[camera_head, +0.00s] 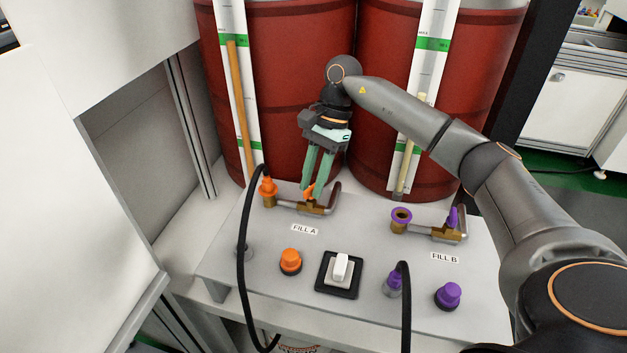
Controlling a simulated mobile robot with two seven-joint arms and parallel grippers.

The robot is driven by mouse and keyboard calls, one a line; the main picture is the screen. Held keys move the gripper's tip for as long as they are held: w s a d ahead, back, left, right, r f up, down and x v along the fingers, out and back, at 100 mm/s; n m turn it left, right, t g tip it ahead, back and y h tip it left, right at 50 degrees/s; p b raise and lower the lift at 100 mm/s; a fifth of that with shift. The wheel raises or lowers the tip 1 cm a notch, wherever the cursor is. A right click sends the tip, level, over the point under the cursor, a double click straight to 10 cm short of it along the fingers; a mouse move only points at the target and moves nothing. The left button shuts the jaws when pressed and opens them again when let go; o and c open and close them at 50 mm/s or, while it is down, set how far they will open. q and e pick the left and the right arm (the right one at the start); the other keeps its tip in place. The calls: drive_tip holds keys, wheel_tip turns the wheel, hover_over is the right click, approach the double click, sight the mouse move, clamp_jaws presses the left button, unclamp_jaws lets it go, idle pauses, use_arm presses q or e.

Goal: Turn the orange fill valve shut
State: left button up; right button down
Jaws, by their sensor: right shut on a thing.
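The orange fill valve (309,192) is a small orange handle on a brass body in the FILL A pipe, at the back of the grey panel. My right gripper (314,191) reaches down from above with its green fingers around the handle, shut on it. The fingers hide part of the handle, so its exact angle is hard to tell. An orange hose coupling (268,188) sits at the left end of this pipe. My left gripper is not in view.
The grey panel (222,258) also carries an orange knob (290,262), a white rocker switch (341,268), a purple knob (447,295) and a purple valve handle (452,218). Black hoses (241,270) loop over its front. Red drums (290,90) stand close behind.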

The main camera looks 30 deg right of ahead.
drive_tip(key=n, duration=0.2)
drive_tip(key=n+g+h, duration=0.1)
drive_tip(key=n, duration=0.2)
drive_tip(key=shift+w+g+b, duration=0.15)
drive_tip(key=shift+g+b, duration=0.15)
drive_tip(key=shift+b, duration=0.05)
idle(0.4)
drive_tip(key=c, duration=0.9)
unclamp_jaws()
drive_tip(key=shift+r, duration=0.1)
drive_tip(key=p+v, duration=0.4)
drive_tip(key=v, duration=0.8)
drive_tip(key=shift+r, duration=0.2)
